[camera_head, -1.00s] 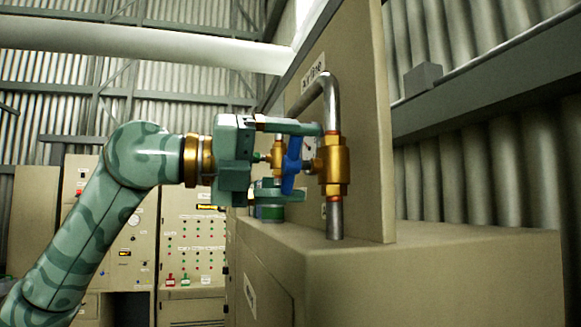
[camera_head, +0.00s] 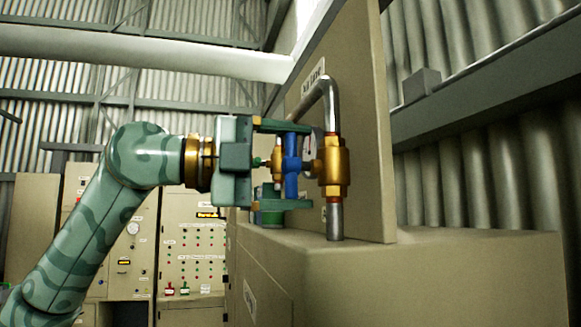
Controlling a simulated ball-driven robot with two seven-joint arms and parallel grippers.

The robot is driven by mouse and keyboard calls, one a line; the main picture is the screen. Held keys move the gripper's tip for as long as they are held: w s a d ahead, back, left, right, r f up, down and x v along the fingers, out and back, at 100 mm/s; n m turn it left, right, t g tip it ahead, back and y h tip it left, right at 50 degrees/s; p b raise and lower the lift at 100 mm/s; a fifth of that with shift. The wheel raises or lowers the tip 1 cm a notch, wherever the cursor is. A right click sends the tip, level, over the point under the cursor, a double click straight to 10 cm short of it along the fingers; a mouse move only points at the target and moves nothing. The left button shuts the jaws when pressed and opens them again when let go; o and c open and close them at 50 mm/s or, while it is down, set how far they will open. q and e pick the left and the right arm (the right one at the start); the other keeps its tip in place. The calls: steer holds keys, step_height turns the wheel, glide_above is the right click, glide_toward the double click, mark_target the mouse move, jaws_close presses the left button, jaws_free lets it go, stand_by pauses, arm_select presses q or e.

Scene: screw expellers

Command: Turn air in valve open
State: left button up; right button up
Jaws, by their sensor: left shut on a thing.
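The air in valve has a brass body (camera_head: 332,166) on a bent steel pipe (camera_head: 335,222), in front of a beige panel with a small label. Its blue handle (camera_head: 291,166) stands about upright on the valve's left side. My left gripper (camera_head: 287,164) comes in from the left, with one finger above the handle and one below. It is shut on the blue handle. My right gripper is not in view.
A beige cabinet top (camera_head: 450,245) lies under the valve, and the beige panel (camera_head: 365,110) rises behind it. Control cabinets with lights and labels (camera_head: 195,255) stand at the back left. A thick white pipe (camera_head: 140,50) crosses above my arm.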

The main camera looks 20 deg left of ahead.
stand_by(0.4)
arm_select(q)
steer(key=o, duration=0.9)
steer(key=shift+w, duration=0.1)
steer(key=b+v, duration=0.2)
steer(key=v, duration=1.4)
steer(key=shift+a, duration=0.2)
